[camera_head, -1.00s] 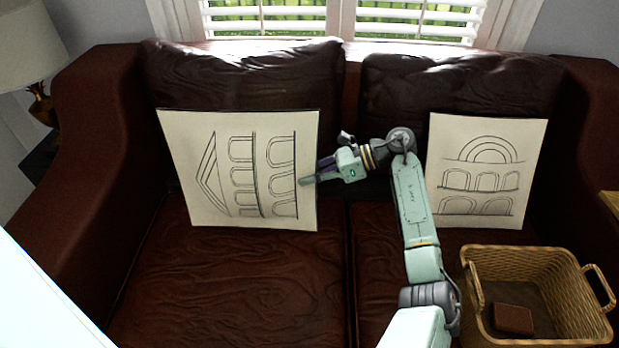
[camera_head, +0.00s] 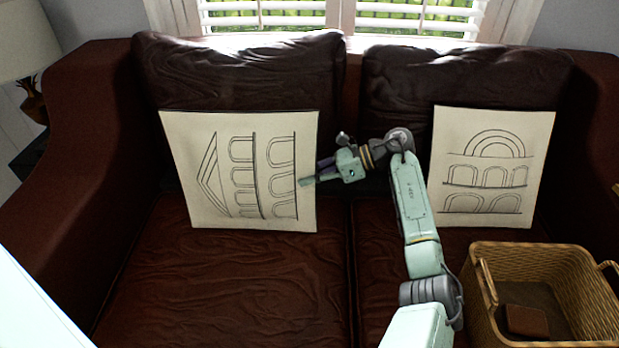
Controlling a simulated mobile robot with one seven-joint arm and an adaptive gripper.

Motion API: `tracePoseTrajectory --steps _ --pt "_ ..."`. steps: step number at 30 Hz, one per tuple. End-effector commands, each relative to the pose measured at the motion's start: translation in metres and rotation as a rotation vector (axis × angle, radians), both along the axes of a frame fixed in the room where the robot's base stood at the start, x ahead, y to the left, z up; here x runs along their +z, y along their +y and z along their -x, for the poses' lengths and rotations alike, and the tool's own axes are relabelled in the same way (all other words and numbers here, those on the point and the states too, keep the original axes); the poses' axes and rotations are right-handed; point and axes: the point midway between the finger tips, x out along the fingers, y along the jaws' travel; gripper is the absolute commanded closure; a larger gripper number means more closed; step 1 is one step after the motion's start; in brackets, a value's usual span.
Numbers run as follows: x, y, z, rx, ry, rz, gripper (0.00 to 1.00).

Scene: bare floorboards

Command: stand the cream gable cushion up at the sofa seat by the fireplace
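The cream gable cushion (camera_head: 232,170) is in front of the left sofa back cushion. Its printed building lies on its side, with the gable pointing left. My gripper (camera_head: 309,174) is at its right edge, with one fingertip over the front face. It appears shut on that edge, as cushion and gripper keep together while the sofa shifts. The other finger is mostly hidden. I cannot tell whether the lower edge touches the left seat (camera_head: 235,285). No fireplace shows.
A cream cushion with arches (camera_head: 490,165) leans upright on the right seat. A wicker basket (camera_head: 487,300) with a brown block (camera_head: 527,321) stands at lower right. A lamp (camera_head: 30,45) stands beyond the left sofa arm (camera_head: 75,130). The left seat's front is clear.

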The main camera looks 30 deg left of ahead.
Motion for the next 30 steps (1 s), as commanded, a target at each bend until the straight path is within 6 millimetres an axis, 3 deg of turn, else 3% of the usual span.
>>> tracePoseTrajectory --steps 10,20,25,30 --pt "0.001 0.000 0.000 0.000 0.000 -0.001 0.66" --pt "-0.001 -0.001 0.000 0.001 0.000 0.003 0.65" --pt "0.007 -0.016 -0.011 -0.003 -0.003 0.001 0.65" --pt "0.023 -0.044 -0.029 -0.005 -0.002 0.002 0.65"
